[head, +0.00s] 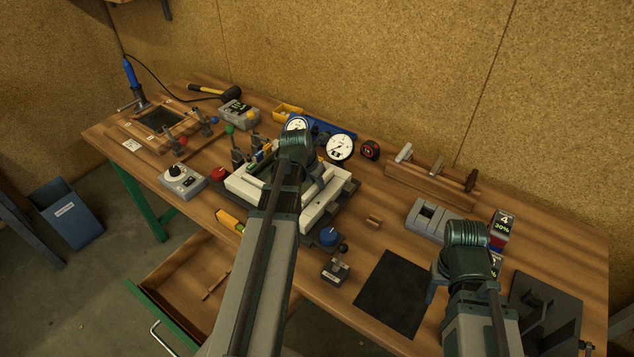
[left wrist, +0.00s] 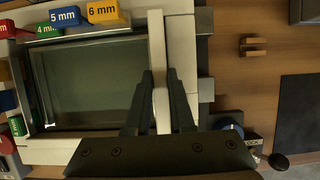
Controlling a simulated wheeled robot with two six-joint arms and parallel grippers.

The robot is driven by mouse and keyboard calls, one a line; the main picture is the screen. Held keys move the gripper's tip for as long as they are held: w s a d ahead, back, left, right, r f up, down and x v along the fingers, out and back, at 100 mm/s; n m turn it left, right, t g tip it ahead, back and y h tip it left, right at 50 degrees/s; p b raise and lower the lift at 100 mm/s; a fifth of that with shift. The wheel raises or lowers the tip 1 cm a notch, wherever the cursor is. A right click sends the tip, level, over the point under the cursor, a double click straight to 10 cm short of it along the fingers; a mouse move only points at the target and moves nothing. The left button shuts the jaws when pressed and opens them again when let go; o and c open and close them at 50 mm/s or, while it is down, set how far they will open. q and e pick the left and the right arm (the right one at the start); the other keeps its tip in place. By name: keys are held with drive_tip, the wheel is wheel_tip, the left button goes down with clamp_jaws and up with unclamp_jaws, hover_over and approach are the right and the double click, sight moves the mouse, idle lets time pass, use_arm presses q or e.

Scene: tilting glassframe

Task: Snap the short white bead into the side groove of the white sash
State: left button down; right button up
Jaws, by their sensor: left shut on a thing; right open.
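The white sash (head: 323,203) lies on the bench, and its frame also shows around the dark glass pane (left wrist: 88,83) in the left wrist view. My left gripper (left wrist: 160,76) is shut on the short white bead (left wrist: 157,40), one finger on each side. The bead lies lengthwise along the right side of the glass, beside the sash's right member (left wrist: 183,55). Whether it touches the groove or hovers above it cannot be told. In the head view my left arm hides the bead and fingertips. My right gripper (head: 436,288) is open near the black mat, its fingers mostly hidden.
Coloured spacer blocks, including 5 mm (left wrist: 65,17) and 6 mm (left wrist: 104,12), stand at the sash's edge. A dial gauge (head: 340,148) is behind it. A small wooden block (head: 374,222) and the black mat (head: 392,294) lie to the right. A drawer (head: 195,275) hangs open below.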

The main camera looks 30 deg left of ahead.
use_arm(q)
drive_tip(key=shift+f, duration=0.25)
use_arm(e)
drive_tip(key=shift+f, duration=0.25)
use_arm(q)
drive_tip(key=shift+r, duration=0.3)
use_arm(e)
drive_tip(key=shift+r, duration=0.25)
idle(1.4)
idle(0.7)
use_arm(q)
drive_tip(key=shift+f, duration=0.3)
use_arm(e)
drive_tip(key=shift+f, duration=0.25)
idle(0.6)
use_arm(q)
drive_tip(key=shift+r, duration=0.3)
use_arm(e)
drive_tip(key=shift+r, duration=0.25)
use_arm(q)
drive_tip(key=c, duration=0.7)
unclamp_jaws()
